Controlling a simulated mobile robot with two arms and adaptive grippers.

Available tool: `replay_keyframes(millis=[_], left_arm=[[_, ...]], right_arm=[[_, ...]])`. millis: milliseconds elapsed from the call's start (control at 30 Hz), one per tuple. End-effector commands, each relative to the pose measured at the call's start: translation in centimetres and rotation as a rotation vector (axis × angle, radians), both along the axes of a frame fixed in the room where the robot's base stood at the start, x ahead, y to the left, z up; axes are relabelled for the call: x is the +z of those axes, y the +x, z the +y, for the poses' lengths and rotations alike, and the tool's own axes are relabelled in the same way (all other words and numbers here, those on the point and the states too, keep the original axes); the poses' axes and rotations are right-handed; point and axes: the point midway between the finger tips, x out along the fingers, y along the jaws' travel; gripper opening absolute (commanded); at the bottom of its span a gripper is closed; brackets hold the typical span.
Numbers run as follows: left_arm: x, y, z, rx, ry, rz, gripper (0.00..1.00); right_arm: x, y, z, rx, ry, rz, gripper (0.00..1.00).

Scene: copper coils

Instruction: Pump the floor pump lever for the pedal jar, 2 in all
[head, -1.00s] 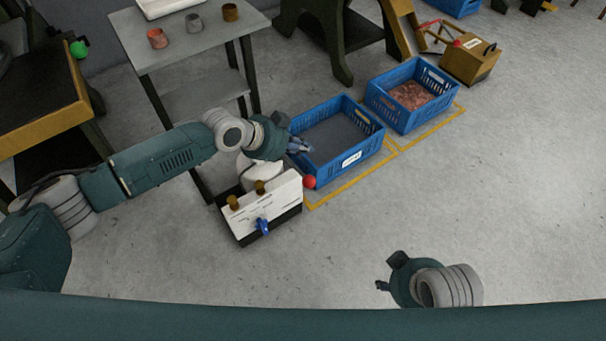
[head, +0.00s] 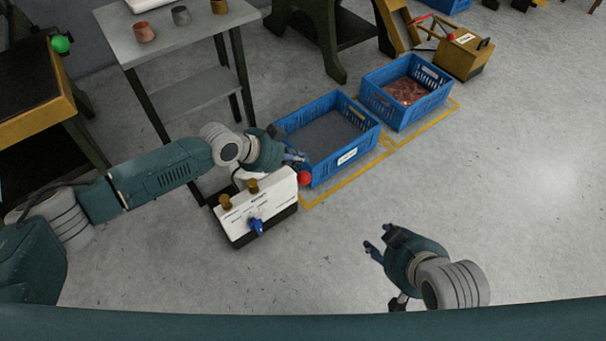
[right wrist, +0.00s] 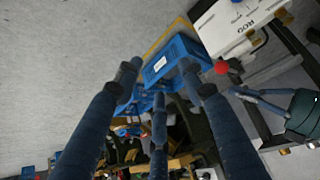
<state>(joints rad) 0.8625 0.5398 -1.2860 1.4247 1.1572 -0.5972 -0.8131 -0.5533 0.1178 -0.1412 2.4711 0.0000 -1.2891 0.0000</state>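A white-topped unit (head: 255,207) with two brass fittings, a blue tap and a red ball (head: 304,177) at its right side stands on the floor. The right wrist view shows lettering on its white face (right wrist: 240,22), and the red ball (right wrist: 221,68). My left gripper (head: 297,157) is just above the red ball in the head view, seemingly apart from it; its finger opening is too small to judge. My right gripper (head: 371,250) is empty over bare floor; its fingers are spread in the right wrist view (right wrist: 160,80). A brown box (head: 463,54) with a red ball and an unreadable label stands far right.
Two blue crates stand behind the unit: one with a dark grey bottom (head: 372,140), one with copper-coloured pieces (head: 366,88). A grey table (head: 190,45) with small cups is behind left. Open floor (head: 520,190) lies to the right.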

Motion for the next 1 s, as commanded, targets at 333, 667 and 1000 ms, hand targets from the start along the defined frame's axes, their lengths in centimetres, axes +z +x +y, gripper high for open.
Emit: replay_keyframes(millis=[333, 667, 1000], left_arm=[[-1.4, -0.2, -0.1, 0.000, -0.001, 0.000, 0.00], [-2.4, -0.3, -0.2, -0.001, -0.001, -0.001, 0.00], [-2.7, -0.3, -0.3, -0.001, -0.001, -0.001, 0.00]], right_arm=[[2.7, 4.4, 1.5, 0.015, 0.044, -0.202, 0.40], [5.7, 7.4, 2.7, 0.028, 0.083, -0.375, 0.40], [7.1, 8.4, 3.1, 0.032, 0.098, -0.439, 0.40]])
